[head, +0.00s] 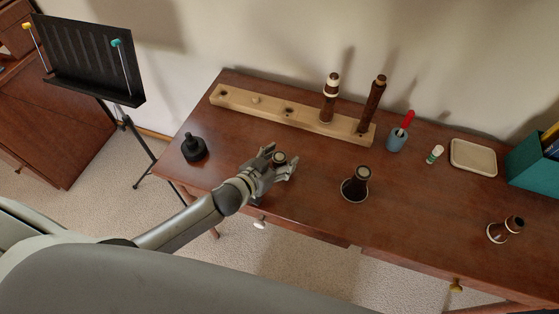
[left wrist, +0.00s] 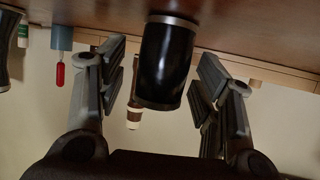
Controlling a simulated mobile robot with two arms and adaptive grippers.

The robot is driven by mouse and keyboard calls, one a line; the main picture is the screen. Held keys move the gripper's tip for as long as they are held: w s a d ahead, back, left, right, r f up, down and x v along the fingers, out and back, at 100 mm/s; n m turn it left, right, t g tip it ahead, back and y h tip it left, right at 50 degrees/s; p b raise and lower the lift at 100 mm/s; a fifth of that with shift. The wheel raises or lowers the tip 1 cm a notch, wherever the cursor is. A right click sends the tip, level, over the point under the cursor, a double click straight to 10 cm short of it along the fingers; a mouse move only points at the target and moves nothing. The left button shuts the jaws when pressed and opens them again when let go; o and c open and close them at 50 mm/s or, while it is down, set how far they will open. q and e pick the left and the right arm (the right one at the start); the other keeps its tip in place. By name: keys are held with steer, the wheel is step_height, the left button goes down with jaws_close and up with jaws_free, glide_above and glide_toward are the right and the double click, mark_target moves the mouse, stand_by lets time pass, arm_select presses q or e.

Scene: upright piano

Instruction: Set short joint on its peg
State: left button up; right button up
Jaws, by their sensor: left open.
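The short joint (head: 279,158), a black cylinder with a pale ring at its end, stands on the desk at the front middle. In the left wrist view, which is upside down, the black joint (left wrist: 165,62) with its silver ring sits between my fingers. My left gripper (head: 277,165) is open around it, with a gap on each side. The wooden peg rack (head: 240,99) lies at the back, with a pale short peg (head: 256,100) and dark holes showing. Two brown joints, one with white bands (head: 330,97) and one darker (head: 374,103), stand at its right end. My right gripper is out of view.
A dark bell (head: 355,186) stands right of my gripper; a black piece (head: 194,149) stands left. A blue cup (head: 397,139), small bottle (head: 434,154), pale tray (head: 473,156) and teal box (head: 535,166) are at right. A brown piece (head: 505,229) lies front right.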

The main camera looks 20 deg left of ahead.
arm_select(q)
steer(key=c, duration=1.1)
steer(key=shift+r, duration=0.15)
